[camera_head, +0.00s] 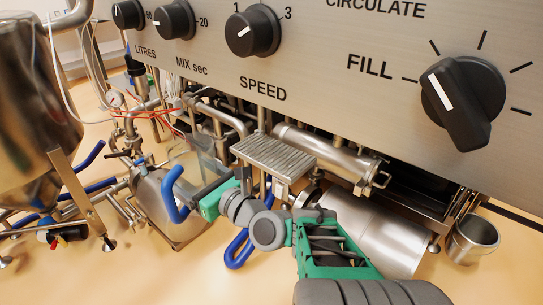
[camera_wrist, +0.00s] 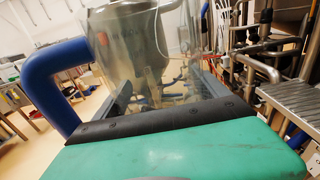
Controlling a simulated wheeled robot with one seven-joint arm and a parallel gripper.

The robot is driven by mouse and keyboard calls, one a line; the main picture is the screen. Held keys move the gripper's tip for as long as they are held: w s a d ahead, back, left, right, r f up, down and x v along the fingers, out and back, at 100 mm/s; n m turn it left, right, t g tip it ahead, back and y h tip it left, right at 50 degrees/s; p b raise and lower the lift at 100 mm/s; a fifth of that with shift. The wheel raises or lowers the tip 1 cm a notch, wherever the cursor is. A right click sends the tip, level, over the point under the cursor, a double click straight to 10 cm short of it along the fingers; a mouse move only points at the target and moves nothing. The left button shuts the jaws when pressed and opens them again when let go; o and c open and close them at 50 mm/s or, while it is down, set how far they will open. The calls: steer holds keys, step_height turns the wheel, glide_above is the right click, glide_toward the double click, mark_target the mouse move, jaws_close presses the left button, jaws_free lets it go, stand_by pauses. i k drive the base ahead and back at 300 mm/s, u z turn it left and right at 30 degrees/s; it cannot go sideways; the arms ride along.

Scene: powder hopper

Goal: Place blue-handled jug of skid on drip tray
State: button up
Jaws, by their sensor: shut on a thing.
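The clear jug (camera_head: 193,163) with a blue handle (camera_head: 173,194) is between the fingers of my gripper (camera_head: 212,190). The jug is hard to see against the metal behind it, so I cannot tell its exact tilt or what it holds. In the wrist view, the dark finger pads (camera_wrist: 165,92) are on either side of the clear jug wall (camera_wrist: 150,45), and the blue handle (camera_wrist: 55,85) is at the left. The slatted grey drip tray (camera_head: 273,154) is right of the jug in the head view, bare and apart from it. The drip tray (camera_wrist: 298,100) also shows at the wrist view's right edge.
A control panel (camera_head: 330,60) with large dials hangs over the skid. A steel hopper (camera_head: 35,90) stands at the left. Pipes crowd behind the jug, and a steel cylinder (camera_head: 385,235) lies below the tray. A small steel cup (camera_head: 473,240) stands at the right.

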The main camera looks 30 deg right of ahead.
mark_target(253, 145)
steer(key=u, duration=0.85)
steer(key=i, duration=1.1)
steer(key=z, duration=0.6)
steer(key=i, duration=0.5)
steer(key=z, duration=0.5)
